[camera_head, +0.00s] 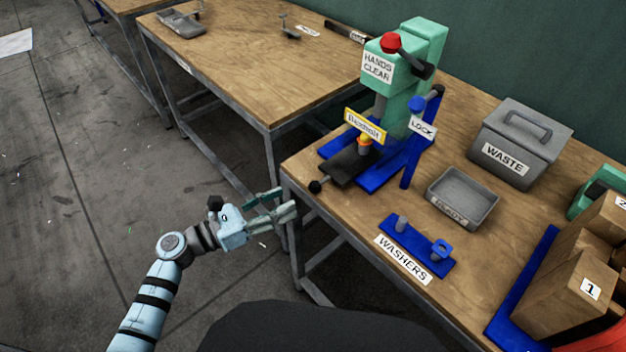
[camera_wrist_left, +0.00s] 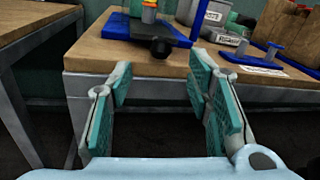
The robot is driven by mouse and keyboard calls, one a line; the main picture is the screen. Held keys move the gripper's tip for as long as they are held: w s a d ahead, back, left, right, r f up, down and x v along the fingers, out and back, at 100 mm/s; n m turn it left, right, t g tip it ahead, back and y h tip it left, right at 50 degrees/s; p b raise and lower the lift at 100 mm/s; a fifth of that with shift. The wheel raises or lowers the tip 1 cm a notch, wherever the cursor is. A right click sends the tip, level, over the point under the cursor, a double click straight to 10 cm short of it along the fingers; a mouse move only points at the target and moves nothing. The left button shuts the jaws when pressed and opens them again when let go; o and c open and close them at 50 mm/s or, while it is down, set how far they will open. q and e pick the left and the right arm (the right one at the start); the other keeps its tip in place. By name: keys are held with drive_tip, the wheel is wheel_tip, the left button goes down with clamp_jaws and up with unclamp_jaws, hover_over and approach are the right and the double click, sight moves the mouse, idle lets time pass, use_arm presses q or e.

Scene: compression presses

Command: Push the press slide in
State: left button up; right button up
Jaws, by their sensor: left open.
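The press (camera_head: 402,90) is green on a blue base and stands on the wooden bench, with a "HANDS CLEAR" sign. Its dark slide (camera_head: 350,163) sticks out of the base toward the bench's front left, ending in a black ball knob (camera_head: 315,187). An orange and grey part (camera_head: 365,143) sits on the slide, partly behind a yellow sign. My left gripper (camera_head: 280,203) is open and empty, off the bench edge and apart from the knob. In the left wrist view the knob (camera_wrist_left: 160,48) shows beyond the open fingers (camera_wrist_left: 160,100). My right gripper is not seen.
A blue lock post (camera_head: 411,150) stands beside the slide. A grey tray (camera_head: 463,197), a blue washer stand (camera_head: 417,246), a waste bin (camera_head: 520,137) and cardboard boxes (camera_head: 570,300) are to the right. The bench's front edge lies close to my left gripper.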

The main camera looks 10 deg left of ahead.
sight(308, 189)
use_arm(q)
drive_tip(key=x, duration=0.9)
drive_tip(key=shift+w+d, duration=0.1)
drive_tip(key=shift+d, duration=0.05)
drive_tip(key=shift+c, duration=0.5)
clamp_jaws()
